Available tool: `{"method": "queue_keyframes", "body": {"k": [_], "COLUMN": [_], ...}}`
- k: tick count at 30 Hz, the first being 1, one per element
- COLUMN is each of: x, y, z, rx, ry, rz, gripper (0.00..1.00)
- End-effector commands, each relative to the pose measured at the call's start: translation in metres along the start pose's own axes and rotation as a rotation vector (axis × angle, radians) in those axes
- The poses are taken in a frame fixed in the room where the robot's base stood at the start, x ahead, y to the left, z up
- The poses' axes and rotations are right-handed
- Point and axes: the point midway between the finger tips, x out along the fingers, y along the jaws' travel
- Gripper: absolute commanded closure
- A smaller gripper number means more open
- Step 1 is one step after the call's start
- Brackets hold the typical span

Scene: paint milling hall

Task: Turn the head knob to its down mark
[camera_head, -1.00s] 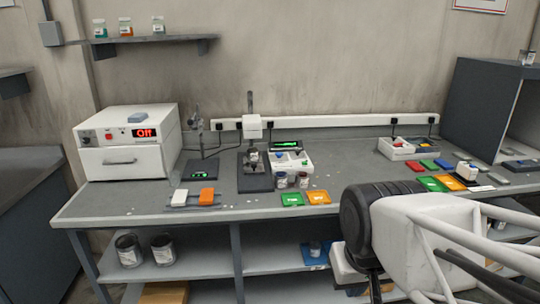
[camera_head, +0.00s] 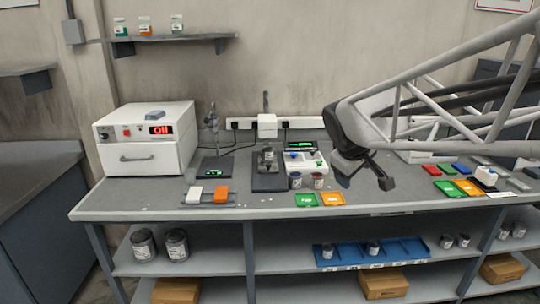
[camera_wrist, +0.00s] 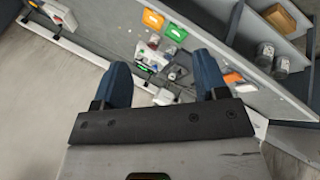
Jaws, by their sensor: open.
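A stand with a white box-shaped head (camera_head: 267,125) rises over a dark base (camera_head: 270,183) in the middle of the bench. A small dark can sits on that base under the head. I cannot make out the head knob or its mark at this size. A white control unit (camera_head: 311,165) with a small blue part stands just right of the stand. My gripper (camera_head: 365,174) hangs over the bench, right of the stand and apart from it. In the wrist view my gripper (camera_wrist: 162,78) has its two blue fingers wide apart with nothing between them.
A white oven (camera_head: 146,137) stands at the left. Two small jars (camera_head: 318,181), a green card (camera_head: 307,200) and an orange card (camera_head: 332,199) are in front of the unit. A blue tray (camera_head: 345,264) lies on the lower shelf.

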Motion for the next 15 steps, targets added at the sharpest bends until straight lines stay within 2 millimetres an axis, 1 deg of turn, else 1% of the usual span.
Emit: {"method": "queue_keyframes", "body": {"k": [1,2,3,5,6,8,9,11,12,14,15], "x": [0.012,0.018,0.025,0.038,0.047,0.061,0.071,0.086,0.096,0.113,0.124], "y": [0.015,0.025,0.037,0.054,0.065,0.080,0.090,0.103,0.112,0.123,0.130], "z": [-0.021,-0.033,-0.050,-0.074,-0.090,-0.114,-0.129,-0.152,-0.168,-0.190,-0.204], "rx": [-0.060,-0.100,-0.155,-0.236,-0.291,-0.374,-0.430,-0.514,-0.570,-0.655,-0.712], "ry": [0.009,0.017,0.027,0.040,0.048,0.059,0.065,0.074,0.080,0.086,0.090], "rz": [0.028,0.048,0.075,0.114,0.140,0.178,0.204,0.241,0.267,0.304,0.329], "gripper": [0.34,0.34,0.34,0.34,0.34,0.34,0.34,0.34,0.34,0.34,0.34]}}
